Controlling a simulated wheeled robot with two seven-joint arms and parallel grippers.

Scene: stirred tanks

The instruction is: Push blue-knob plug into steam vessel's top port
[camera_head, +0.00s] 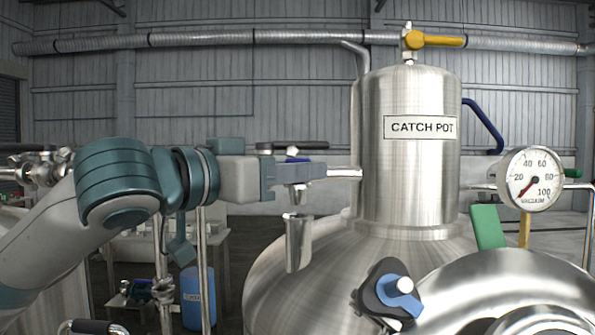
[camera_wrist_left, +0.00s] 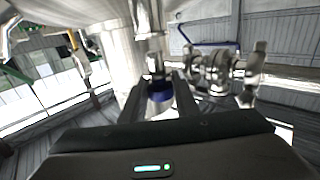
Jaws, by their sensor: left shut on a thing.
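My left gripper (camera_head: 322,172) comes in from the left in front of the catch pot, its fingers shut on the blue-knob plug. The plug's blue knob (camera_head: 294,159) shows just above the fingers; it also shows between the fingertips in the left wrist view (camera_wrist_left: 160,97). A short steel stem (camera_head: 297,196) hangs below the fingers. Directly under it is an upright steel tube (camera_head: 298,245), in front of the left shoulder of the rounded steel vessel (camera_head: 330,265). My right gripper is not visible.
The tall catch pot (camera_head: 408,175) stands close right of my left gripper, with a yellow-handled valve (camera_head: 435,40) on top. A vacuum gauge (camera_head: 530,180) is at right. A dark clamp with a blue knob (camera_head: 400,286) sits low in front. A blue drum (camera_head: 197,298) stands at lower left.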

